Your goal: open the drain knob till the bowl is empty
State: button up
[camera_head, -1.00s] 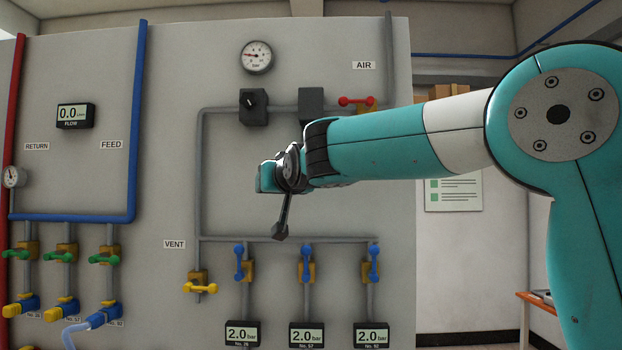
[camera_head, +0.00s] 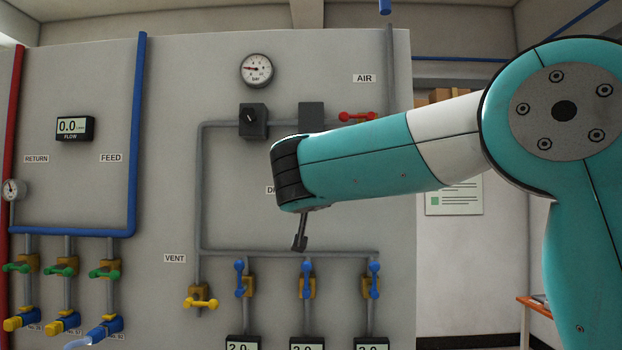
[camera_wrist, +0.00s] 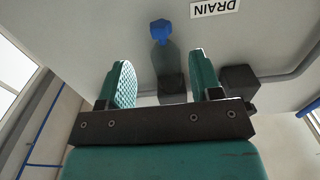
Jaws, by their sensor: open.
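The blue drain knob (camera_wrist: 160,29) sits at the end of a grey-green translucent bowl (camera_wrist: 164,56) in the wrist view, which is upside down. The bowl joins a dark block (camera_wrist: 172,88). How much liquid is in the bowl cannot be told. A DRAIN label (camera_wrist: 214,8) is beside the knob. My gripper (camera_wrist: 161,60) is open and empty, with one teal finger either side of the bowl in this view; the knob shows beyond the fingertips. No contact is visible.
A dark block with a round knob (camera_head: 253,121) and another dark block (camera_head: 311,116) are on the grey panel (camera_head: 180,90). Pipes, a red-handled valve (camera_head: 357,117), a yellow vent handle (camera_head: 201,303) and several blue-handled valves surround the area. A grey pipe (camera_wrist: 292,72) passes right of the gripper.

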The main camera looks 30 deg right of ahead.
jog(key=p+x, duration=0.3)
jog(key=x, duration=0.4)
jog(key=shift+w+d+r+p, duration=0.1)
jog(key=shift+w+d+p, duration=0.05)
jog(key=shift+w+p, duration=0.2)
jog(key=shift+w+d, duration=0.2)
jog(key=shift+w, duration=0.05)
jog(key=shift+c, duration=0.2)
